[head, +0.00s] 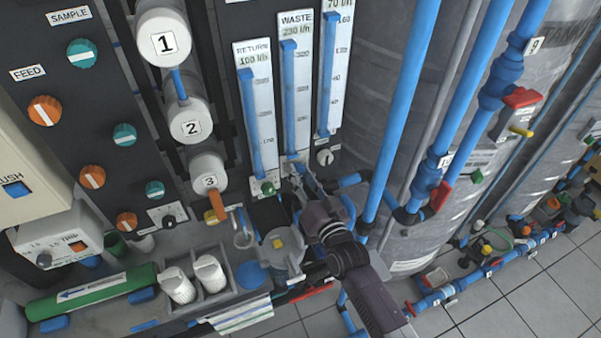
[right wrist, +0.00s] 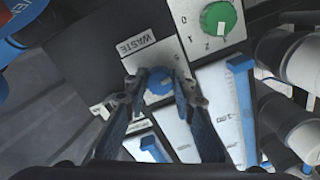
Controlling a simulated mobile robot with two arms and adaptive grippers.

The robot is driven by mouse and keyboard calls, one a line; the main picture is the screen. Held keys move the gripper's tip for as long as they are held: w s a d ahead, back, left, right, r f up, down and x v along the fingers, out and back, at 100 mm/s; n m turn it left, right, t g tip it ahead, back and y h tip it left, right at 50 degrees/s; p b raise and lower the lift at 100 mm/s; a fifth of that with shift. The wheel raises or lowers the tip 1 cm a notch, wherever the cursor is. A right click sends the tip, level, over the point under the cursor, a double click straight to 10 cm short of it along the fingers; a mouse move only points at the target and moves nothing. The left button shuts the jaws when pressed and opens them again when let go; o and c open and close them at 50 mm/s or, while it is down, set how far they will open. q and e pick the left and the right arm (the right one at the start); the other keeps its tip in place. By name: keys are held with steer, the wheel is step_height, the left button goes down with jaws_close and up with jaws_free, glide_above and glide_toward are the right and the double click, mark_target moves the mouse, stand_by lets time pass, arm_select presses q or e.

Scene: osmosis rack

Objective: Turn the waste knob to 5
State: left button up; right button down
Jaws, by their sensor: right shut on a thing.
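The waste knob (right wrist: 158,82) is a small blue round knob on a light plate, below a WASTE label (right wrist: 135,43) in the right wrist view. My right gripper (right wrist: 159,85) has one finger on each side of the knob and is shut on it. The scale around the knob is mostly covered by the fingers, and I cannot read its setting. In the head view my right gripper (head: 301,180) reaches to the panel just under the WASTE flow meter (head: 296,95), hiding the knob. My left gripper is in neither view.
A green knob (right wrist: 218,18) with a numbered scale sits close beside the waste knob. The RETURN flow meter (head: 257,110) stands left of the waste meter. Blue pipes (head: 400,110) with red-handled valves run close on the right of my arm.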

steer(key=shift+f+n, duration=0.15)
steer(key=shift+n, duration=1.45)
steer(key=c, duration=1.6)
jaws_free()
steer(key=shift+s+d, duration=0.1)
steer(key=shift+s, duration=0.05)
steer(key=v, duration=1.1)
steer(key=shift+s, duration=0.4)
steer(key=shift+d, duration=0.1)
